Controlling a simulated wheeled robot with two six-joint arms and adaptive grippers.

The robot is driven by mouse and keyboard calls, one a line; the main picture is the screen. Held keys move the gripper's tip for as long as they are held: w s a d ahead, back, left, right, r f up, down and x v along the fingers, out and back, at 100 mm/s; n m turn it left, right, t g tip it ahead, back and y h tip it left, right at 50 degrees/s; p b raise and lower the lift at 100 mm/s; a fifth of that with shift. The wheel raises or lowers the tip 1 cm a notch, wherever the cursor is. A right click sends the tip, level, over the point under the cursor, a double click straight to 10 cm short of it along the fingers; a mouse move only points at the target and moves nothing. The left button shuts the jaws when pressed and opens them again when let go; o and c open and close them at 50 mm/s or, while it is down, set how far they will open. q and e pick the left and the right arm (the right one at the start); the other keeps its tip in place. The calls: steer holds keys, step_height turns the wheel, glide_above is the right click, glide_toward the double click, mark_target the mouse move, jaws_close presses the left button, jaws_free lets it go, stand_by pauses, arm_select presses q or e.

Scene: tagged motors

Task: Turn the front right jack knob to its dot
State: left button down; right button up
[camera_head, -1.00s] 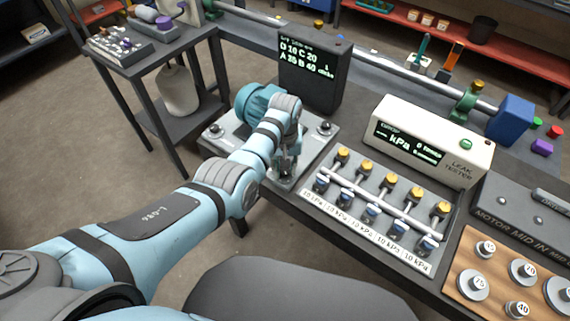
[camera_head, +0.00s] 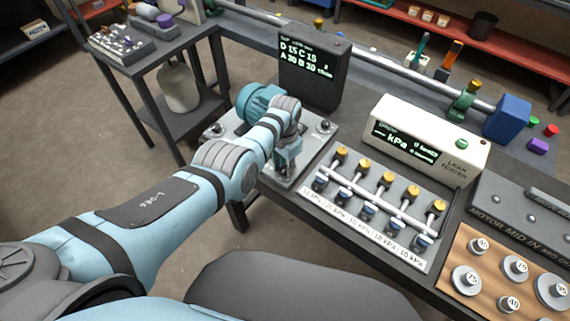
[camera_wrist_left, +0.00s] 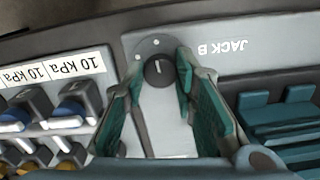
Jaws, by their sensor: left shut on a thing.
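The jack knob (camera_wrist_left: 159,70) beside the upside-down "JACK B" label is dark and round with a short pale line. Two light dots (camera_wrist_left: 155,43) lie on the grey disc around it, and the line points roughly at the upper one. My left gripper (camera_head: 284,168) is lowered over the front right corner of the grey plate (camera_head: 312,150). Its green-padded fingers (camera_wrist_left: 160,82) are shut on the knob from both sides. In the head view the arm and gripper hide this knob. The teal motor (camera_head: 258,101) sits behind the wrist.
A dark display (camera_head: 313,70) with green readings stands behind the plate. The valve rack (camera_head: 372,205) with yellow and blue knobs is close on the right, with a white leak tester (camera_head: 430,135) behind it. A wooden weight board (camera_head: 480,255) lies further right.

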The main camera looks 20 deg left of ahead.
mark_target(284, 169)
arm_select(q)
steer(key=shift+m, duration=0.3)
steer(key=c, duration=1.3)
jaws_free()
step_height(284, 169, up, 12)
